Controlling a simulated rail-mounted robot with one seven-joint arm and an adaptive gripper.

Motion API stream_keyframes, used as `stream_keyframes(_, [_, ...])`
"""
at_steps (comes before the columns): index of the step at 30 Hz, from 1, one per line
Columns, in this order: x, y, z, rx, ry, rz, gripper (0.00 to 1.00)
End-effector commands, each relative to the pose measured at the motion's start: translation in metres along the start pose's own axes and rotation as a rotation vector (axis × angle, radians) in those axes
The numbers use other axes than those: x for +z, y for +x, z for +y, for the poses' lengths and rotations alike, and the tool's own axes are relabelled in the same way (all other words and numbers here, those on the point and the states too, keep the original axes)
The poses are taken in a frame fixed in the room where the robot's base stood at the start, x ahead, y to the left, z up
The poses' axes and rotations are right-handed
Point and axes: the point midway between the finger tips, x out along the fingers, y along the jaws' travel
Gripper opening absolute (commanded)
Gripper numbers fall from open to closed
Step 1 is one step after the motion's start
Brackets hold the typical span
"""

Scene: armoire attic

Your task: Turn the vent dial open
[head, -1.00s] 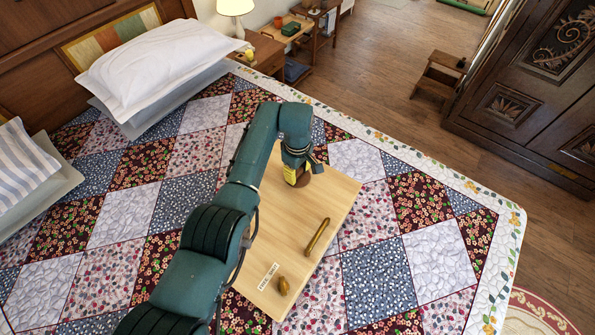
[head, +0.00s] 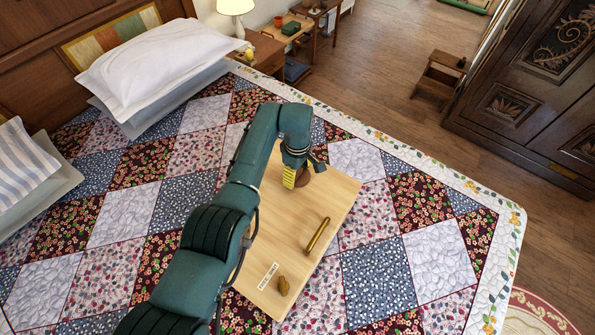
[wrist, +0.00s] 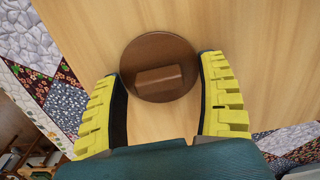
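The vent dial is a round brown disc with a raised bar across it, seen in the wrist view (wrist: 160,52). It is mounted on a pale wooden board (head: 345,197) that lies on the bed. The bar lies nearly level in the wrist view, slightly tilted. My gripper (wrist: 163,68) is open, with a yellow fingertip at the left and right edges of the dial. Whether the fingers touch the dial I cannot tell. In the head view my gripper (head: 291,178) is over the far part of the board and partly hides the dial (head: 304,179).
A brass bar handle (head: 317,236), a small brass knob (head: 283,286) and a white label (head: 268,276) are on the nearer part of the board. The patchwork quilt (head: 380,278) around it is clear. Pillows (head: 155,65) lie far left.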

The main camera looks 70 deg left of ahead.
Motion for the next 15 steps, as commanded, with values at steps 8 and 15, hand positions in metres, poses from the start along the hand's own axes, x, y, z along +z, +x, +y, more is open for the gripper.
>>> stream_keyframes(8, [0.0, -0.007, 0.001, 0.004, 0.001, 0.001, 0.74])
stream_keyframes(15, [-0.001, -0.058, 0.002, 0.007, 0.0, 0.002, 0.74])
